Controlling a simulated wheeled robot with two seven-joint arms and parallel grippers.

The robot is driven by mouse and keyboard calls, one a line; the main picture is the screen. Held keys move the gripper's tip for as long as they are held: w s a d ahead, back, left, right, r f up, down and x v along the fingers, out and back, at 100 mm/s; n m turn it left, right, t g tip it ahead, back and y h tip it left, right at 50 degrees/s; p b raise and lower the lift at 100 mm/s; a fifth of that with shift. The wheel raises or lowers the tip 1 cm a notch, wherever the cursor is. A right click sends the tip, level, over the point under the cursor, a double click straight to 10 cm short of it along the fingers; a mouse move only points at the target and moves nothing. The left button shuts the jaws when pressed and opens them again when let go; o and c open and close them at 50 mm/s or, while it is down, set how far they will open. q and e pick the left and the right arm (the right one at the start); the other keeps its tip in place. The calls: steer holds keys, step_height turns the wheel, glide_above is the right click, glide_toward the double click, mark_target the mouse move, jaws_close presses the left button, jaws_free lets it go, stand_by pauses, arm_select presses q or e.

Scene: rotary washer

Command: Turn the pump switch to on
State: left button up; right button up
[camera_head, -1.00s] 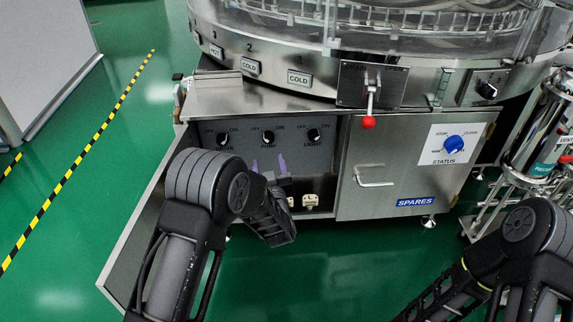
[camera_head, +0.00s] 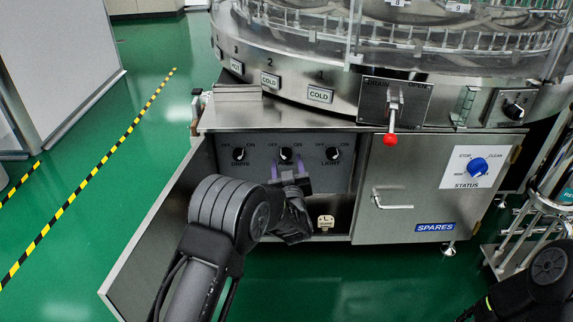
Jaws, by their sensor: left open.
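The pump switch (camera_head: 286,154) is the middle of three black rotary knobs on the grey panel inside the open cabinet. OFF is printed at its upper left and ON at its upper right; its pointer is too small to read. My left gripper (camera_head: 287,164) is open, with one purple finger on each side of the pump switch, just below or around it. I cannot tell whether the fingers touch the knob. The gripper hides the label under it. My right gripper is out of view; only part of the right arm shows at lower right.
The drive knob (camera_head: 239,154) and light knob (camera_head: 332,153) flank the pump switch closely. The cabinet door (camera_head: 160,235) stands open on the left. A closed door with a handle (camera_head: 392,203) and a blue status knob (camera_head: 477,165) is on the right. A red-tipped drain lever (camera_head: 390,139) hangs above.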

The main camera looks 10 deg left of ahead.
arm_select(q)
steer(key=shift+x, duration=1.05)
steer(key=shift+c, duration=0.3)
jaws_close()
